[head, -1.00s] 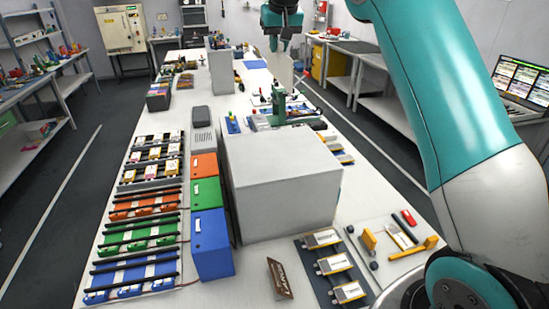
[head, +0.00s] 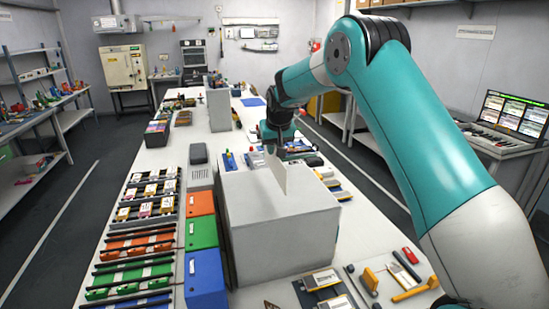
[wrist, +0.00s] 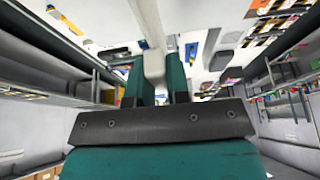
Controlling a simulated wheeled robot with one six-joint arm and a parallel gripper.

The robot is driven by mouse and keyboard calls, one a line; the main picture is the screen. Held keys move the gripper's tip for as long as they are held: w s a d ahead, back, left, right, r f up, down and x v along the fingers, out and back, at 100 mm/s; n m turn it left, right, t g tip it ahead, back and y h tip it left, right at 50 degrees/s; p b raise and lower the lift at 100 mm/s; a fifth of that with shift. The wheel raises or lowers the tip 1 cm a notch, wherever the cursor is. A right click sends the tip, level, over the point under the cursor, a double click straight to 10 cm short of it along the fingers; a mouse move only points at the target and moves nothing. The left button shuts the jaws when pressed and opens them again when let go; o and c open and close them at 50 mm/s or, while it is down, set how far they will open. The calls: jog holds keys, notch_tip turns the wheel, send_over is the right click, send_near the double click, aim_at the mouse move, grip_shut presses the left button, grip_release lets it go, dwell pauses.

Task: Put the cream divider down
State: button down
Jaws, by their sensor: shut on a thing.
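The cream divider (head: 276,170) is a thin upright panel hanging below my gripper (head: 277,147) in the head view. My gripper is shut on its top edge. The divider shows in front of the top of the large grey box (head: 285,222); I cannot tell whether its lower edge touches anything. In the wrist view the divider (wrist: 149,25) shows as a pale strip running up from between the fingers of my gripper (wrist: 159,82).
Blue, green and orange boxes (head: 202,235) stand left of the grey box, with racks of pouch cells beyond them. Another tall grey block (head: 219,110) stands farther back. Orange tools (head: 415,290) lie at the front right.

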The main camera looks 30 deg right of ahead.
aim_at(273, 172)
jog(key=shift+f+p, duration=0.75)
jog(key=shift+f, duration=1.7)
jog(key=shift+f, duration=0.15)
jog(key=c, duration=1.1)
grip_release()
jog(key=shift+r, duration=0.2)
